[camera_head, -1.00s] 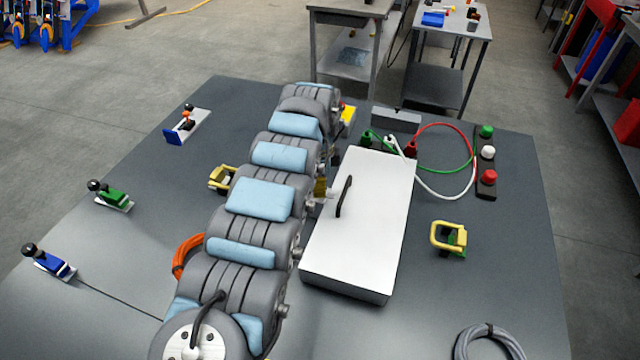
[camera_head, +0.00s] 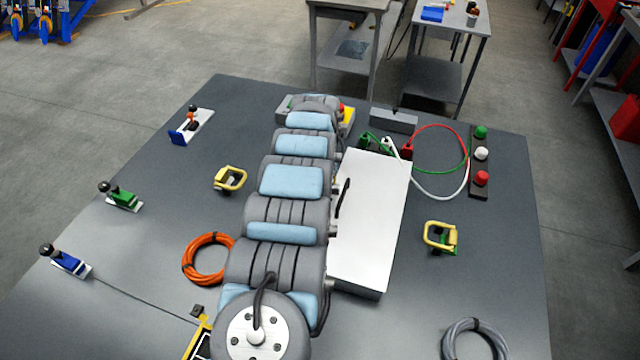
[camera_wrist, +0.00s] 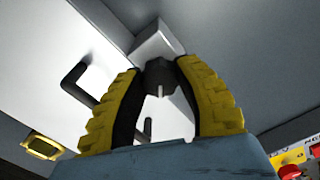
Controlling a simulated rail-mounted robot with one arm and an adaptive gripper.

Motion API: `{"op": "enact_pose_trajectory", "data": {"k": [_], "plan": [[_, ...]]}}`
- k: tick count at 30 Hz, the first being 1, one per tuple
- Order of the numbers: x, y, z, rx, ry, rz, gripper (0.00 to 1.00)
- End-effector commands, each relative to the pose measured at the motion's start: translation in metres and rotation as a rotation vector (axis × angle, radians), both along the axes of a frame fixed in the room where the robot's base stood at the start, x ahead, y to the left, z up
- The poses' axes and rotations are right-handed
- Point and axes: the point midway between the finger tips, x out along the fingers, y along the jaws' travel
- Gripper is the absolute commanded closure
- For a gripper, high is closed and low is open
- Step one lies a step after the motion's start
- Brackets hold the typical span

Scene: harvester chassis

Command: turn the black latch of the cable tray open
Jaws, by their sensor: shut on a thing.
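In the wrist view, my gripper (camera_wrist: 160,100) has its yellow, ribbed fingers closed around a dark, faceted piece (camera_wrist: 160,72) with a pale mark, which looks like the black latch. It sits in front of a light grey block (camera_wrist: 157,40) beside the white panel. The latch's exact turn is hard to read. The white panel (camera_head: 375,220) lies right of my arm in the head view, with a black handle (camera_head: 343,196) at its left edge; the handle also shows in the wrist view (camera_wrist: 74,80). In the head view my arm hides the gripper and the latch.
A yellow-handled part (camera_head: 440,238) stands right of the panel and another (camera_head: 230,180) left of my arm. Red, green and white cables (camera_head: 440,125) loop behind the panel. An orange coil (camera_head: 207,258) lies left of the arm and a grey coil (camera_head: 474,338) at front right.

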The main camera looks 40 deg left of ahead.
Motion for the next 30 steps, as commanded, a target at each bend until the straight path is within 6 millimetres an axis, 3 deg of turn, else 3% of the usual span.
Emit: {"op": "enact_pose_trajectory", "data": {"k": [15, 30], "plan": [[0.0001, -0.0002, -0.0011, 0.0, 0.0, 0.461, 1.0], [-0.0006, -0.0009, -0.0018, -0.001, 0.003, 0.685, 1.0]]}}
